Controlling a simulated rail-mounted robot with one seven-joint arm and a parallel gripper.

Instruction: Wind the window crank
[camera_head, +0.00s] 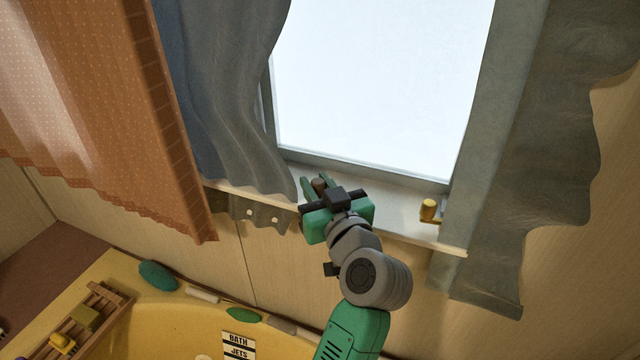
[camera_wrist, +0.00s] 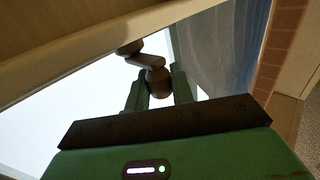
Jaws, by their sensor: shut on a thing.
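The window crank shows in the wrist view as a brown knob (camera_wrist: 158,84) on a short arm that leads to a round hub (camera_wrist: 130,47). My gripper (camera_wrist: 158,88) is shut on the knob, with one green finger on each side of it. In the head view my gripper (camera_head: 317,185) is at the window sill, by the lower left of the window (camera_head: 375,80). The brown knob (camera_head: 319,184) just shows between the fingers there. The rest of the crank is hidden in that view by my gripper.
A grey-blue curtain (camera_head: 235,90) hangs close to the left of my gripper. Another curtain (camera_head: 565,150) hangs at the right.

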